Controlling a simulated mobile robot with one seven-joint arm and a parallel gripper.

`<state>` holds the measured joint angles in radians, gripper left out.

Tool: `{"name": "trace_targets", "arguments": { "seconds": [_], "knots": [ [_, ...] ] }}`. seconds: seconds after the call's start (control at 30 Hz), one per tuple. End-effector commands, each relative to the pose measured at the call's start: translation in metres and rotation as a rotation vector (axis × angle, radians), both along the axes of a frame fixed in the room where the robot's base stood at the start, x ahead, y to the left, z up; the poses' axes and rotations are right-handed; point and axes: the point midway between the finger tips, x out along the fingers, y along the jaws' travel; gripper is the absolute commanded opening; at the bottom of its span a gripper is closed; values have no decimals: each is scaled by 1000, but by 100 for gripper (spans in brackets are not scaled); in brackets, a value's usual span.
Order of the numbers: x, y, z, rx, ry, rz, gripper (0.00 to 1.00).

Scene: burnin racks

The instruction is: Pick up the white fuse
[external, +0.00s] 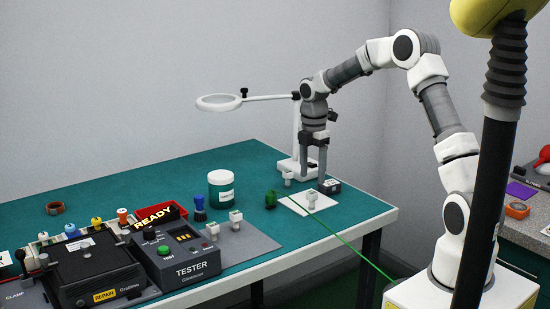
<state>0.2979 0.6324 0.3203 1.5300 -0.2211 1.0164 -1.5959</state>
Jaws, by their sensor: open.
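My gripper (313,176) points straight down over the back right part of the green bench, open, with its two fingers apart. No object shows clearly between the fingers. I cannot tell for certain which small piece is the white fuse. A small pale block (288,177) stands just left of my gripper near the lamp base. Another small pale piece (311,199) stands on a white square mat (322,206), below my fingers in the picture. Two more pale blocks, the front one (213,230) and the back one (236,216), sit by a grey plate.
A magnifier lamp (218,101) reaches left from a stand behind my gripper. A black box (329,186) and a green reel (270,199) flank the mat; a green cable runs rightward. A jar (222,190), tester (180,257) and clamp box (97,270) stand left.

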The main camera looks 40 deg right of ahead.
Motion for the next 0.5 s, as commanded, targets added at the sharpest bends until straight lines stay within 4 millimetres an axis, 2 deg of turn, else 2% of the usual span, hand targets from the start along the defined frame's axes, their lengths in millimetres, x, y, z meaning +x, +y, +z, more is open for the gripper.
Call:
{"name": "trace_targets", "arguments": {
  "seconds": [0.03, 0.27, 0.5],
  "knots": [
    [0, 0, -7, 0, 1, 0, 68],
    [-1, 1, -22, 1, 0, 0, 68],
    [-4, 3, -58, 1, 2, 0, 68]
  ]
}}
